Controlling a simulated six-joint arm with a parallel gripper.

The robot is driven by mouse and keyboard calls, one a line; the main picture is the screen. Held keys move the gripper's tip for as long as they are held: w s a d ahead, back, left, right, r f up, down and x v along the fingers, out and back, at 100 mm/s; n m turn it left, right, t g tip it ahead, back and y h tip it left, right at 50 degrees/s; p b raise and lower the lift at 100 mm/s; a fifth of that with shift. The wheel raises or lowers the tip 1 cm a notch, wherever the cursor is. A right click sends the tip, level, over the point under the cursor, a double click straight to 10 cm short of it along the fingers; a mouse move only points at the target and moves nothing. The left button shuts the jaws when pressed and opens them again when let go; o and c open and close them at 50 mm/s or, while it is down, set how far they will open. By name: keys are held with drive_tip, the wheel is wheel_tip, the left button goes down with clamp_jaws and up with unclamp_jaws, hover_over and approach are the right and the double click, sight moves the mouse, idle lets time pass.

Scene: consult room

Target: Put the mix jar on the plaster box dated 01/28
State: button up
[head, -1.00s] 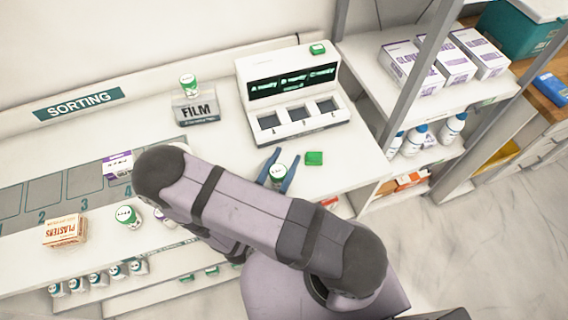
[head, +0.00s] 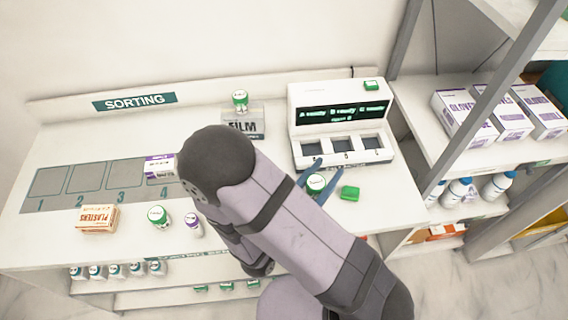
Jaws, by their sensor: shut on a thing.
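My gripper (head: 312,176) has blue fingers and is shut on a green-lidded jar (head: 316,184) at the counter's right part, in front of the white device. The jar's label is too small to read, so I cannot tell if it is the mix jar. An orange-and-white plaster box (head: 98,219) lies on the counter at the left front; its date is not legible. Another green-lidded jar (head: 159,216) and a purple-lidded jar (head: 193,224) stand right of it. A third green-lidded jar (head: 240,98) stands on the film box (head: 243,122).
A white device (head: 343,125) with three wells stands behind my gripper. A purple-and-white box (head: 160,167) sits near the marked slot 4. Slots 1 to 3 are bare. My arm covers the counter's middle.

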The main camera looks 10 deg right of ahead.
drive_tip(key=shift+a, duration=0.15)
drive_tip(key=w+a+r+n+t+y+b, duration=0.1)
drive_tip(key=w+a+n+t+y, duration=0.15)
drive_tip(key=a, duration=0.45)
drive_tip(key=w+a+n+t+y+b, duration=0.1)
drive_tip(key=w+a+y, duration=0.15)
drive_tip(key=a, duration=0.35)
wheel_tip(320, 180, up, 4)
drive_tip(key=n+g+y+b, duration=0.4)
drive_tip(key=n+y+b, duration=1.05)
drive_tip(key=y, duration=0.55)
hover_over(87, 207)
drive_tip(key=shift+f+p, duration=0.6)
drive_tip(key=shift+f, duration=4.5)
drive_tip(key=shift+f, duration=0.2)
